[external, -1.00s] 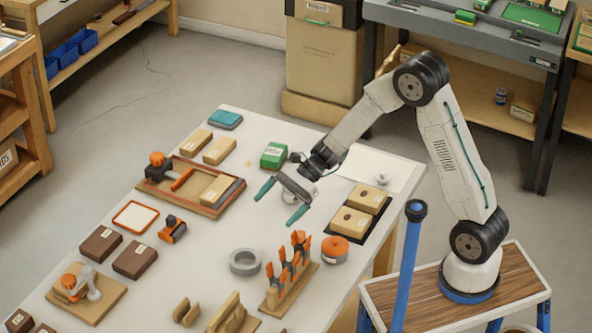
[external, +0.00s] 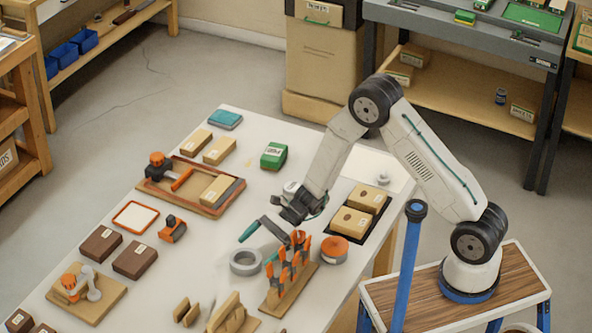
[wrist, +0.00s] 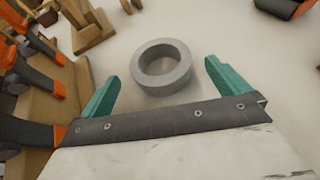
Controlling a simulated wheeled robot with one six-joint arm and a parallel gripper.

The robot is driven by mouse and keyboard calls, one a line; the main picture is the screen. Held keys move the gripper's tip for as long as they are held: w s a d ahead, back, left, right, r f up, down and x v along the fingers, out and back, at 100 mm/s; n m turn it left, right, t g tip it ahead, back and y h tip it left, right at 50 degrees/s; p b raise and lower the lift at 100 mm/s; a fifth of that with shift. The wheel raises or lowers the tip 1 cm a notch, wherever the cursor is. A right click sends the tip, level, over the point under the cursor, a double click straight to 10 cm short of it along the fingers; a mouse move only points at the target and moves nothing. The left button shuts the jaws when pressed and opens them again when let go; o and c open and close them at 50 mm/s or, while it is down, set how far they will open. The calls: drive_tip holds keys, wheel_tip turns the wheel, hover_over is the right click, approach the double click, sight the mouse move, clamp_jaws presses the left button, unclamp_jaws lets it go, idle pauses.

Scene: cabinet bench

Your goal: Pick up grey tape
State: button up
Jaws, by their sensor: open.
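The grey tape (external: 245,262) is a thick ring lying flat on the white table, left of the wooden rack. In the wrist view the grey tape (wrist: 161,66) sits just beyond and between my two green fingertips, apart from both. My gripper (external: 262,245) is open and empty, above the table near the tape. In the wrist view my gripper (wrist: 160,83) shows both fingers spread wider than the ring. In the external view one fingertip is hard to make out near the rack.
A wooden rack with orange-handled tools (external: 290,275) stands close right of the tape. An orange-topped round container (external: 334,249) is behind the rack. An orange and black tool (external: 172,230) lies further left. The table (external: 205,265) is clear left of the tape.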

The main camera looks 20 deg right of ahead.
sight(248, 256)
drive_tip(key=x, duration=0.5)
drive_tip(key=shift+s+a+f, duration=0.15)
drive_tip(key=shift+a, duration=0.2)
drive_tip(key=c, duration=1)
drive_tip(key=shift+o, duration=0.2)
